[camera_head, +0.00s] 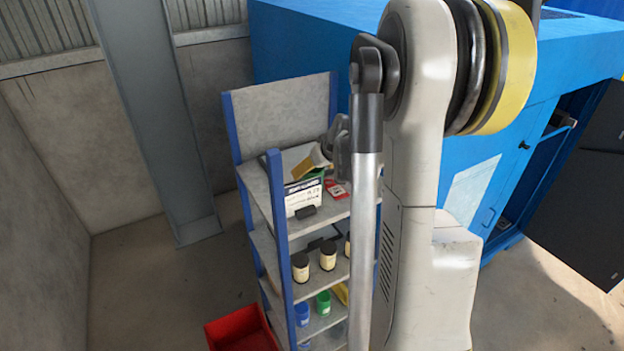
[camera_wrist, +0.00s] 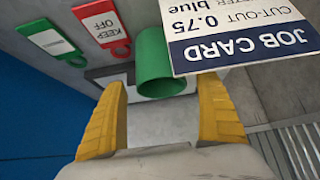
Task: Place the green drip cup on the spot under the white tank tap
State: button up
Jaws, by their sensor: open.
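A green cup (camera_wrist: 152,48) stands out between and just beyond the fingertips of my gripper (camera_wrist: 161,90) in the wrist view. The yellow fingers are spread wide, with a gap on both sides of the cup. My gripper (camera_head: 312,164) is over the top board of a shelf rack in the head view, where a bit of the green cup (camera_head: 315,173) shows beside it, mostly hidden. The white tank tap and the spot under it do not show in either view.
A job card (camera_wrist: 240,32) stands close beside the cup. A red tag (camera_wrist: 103,27) and a green-and-white tag (camera_wrist: 50,40) lie nearby. The rack's (camera_head: 275,195) lower boards hold jars (camera_head: 300,267) and small blue and green cups (camera_head: 323,303). A red bin (camera_head: 240,332) is on the floor.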

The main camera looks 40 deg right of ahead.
jog(key=shift+w+f, duration=0.35)
jog(key=shift+f, duration=0.1)
jog(key=shift+s, duration=0.1)
jog(key=c, duration=1.4)
jog(key=shift+o, duration=0.2)
jog(key=shift+r, duration=0.1)
